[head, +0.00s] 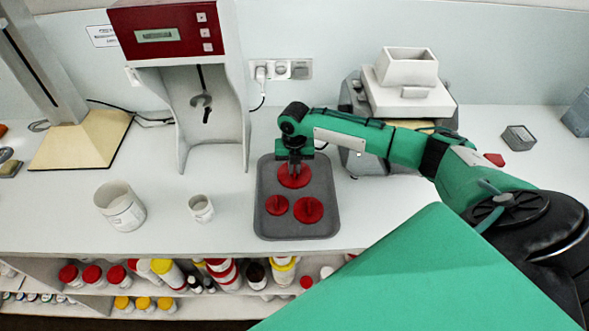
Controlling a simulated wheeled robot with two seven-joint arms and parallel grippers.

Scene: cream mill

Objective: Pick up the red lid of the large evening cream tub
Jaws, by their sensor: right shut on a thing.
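Three red lids are on a grey tray (265,226) in the head view. The back lid (294,181) is under my right gripper (295,170), which points down and is shut on the knob at its middle. I cannot tell whether this lid is clear of the tray. A small lid (277,206) lies at the front left and another lid (309,211) at the front right. An open large white tub (122,211) and a small white tub (201,210) stand on the bench left of the tray. Their label text is unreadable. My left gripper is out of view.
A machine with a red display head (163,30) stands behind the tubs. Another machine with a white hopper (406,72) stands behind my right arm. A small grey box (518,138) is at the right. Shelves below hold several bottles. The bench front between tubs and tray is clear.

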